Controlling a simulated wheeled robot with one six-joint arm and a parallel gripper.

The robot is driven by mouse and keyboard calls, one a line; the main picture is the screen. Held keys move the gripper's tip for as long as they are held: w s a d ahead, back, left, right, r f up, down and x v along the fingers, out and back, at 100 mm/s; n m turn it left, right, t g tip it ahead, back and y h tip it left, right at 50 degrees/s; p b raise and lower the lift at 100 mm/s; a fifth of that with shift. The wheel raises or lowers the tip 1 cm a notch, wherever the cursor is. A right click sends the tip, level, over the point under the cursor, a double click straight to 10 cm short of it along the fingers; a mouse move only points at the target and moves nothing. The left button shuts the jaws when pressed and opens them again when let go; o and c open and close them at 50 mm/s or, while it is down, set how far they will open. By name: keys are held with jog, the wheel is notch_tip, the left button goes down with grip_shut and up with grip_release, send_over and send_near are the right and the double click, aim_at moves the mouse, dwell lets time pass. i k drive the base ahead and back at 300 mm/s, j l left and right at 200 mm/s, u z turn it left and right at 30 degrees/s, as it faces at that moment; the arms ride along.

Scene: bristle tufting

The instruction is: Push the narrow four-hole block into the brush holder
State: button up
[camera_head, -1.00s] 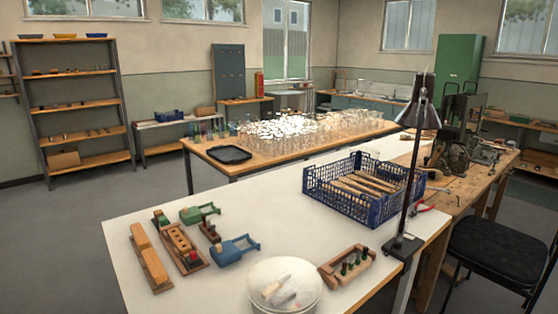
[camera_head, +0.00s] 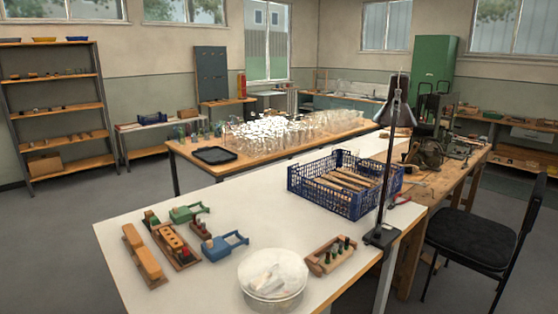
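No gripper of mine shows in this view. On the white table at the lower left, a long tan block (camera_head: 144,252) lies on a wooden base. Beside it is a wooden tray (camera_head: 186,264) with a holed tan block (camera_head: 171,238) and small green and red pieces. A green holder-like fixture (camera_head: 186,213), a blue one (camera_head: 223,246) and a small brown block (camera_head: 201,230) stand to its right. I cannot tell which piece is the narrow four-hole block or which is the brush holder; hole counts are too small to read.
A white bucket (camera_head: 272,278) and a wooden rack with dark pegs (camera_head: 329,257) stand at the near edge. A blue crate (camera_head: 342,188) and a black lamp (camera_head: 386,160) are to the right. A black chair (camera_head: 475,240) stands at the far right. The white tabletop's middle is clear.

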aim_at(335, 263)
jog(key=i+l+u, duration=0.2)
jog(key=i+l, duration=0.15)
jog(key=i+l+u, duration=0.2)
jog(key=i+l, duration=0.2)
jog(key=i+l+u, duration=0.2)
jog(key=i+l, duration=0.15)
jog(key=l, duration=0.15)
jog(key=i+l+u, duration=0.2)
jog(key=l, duration=0.35)
jog(key=i+j, duration=0.05)
jog(key=i, duration=0.05)
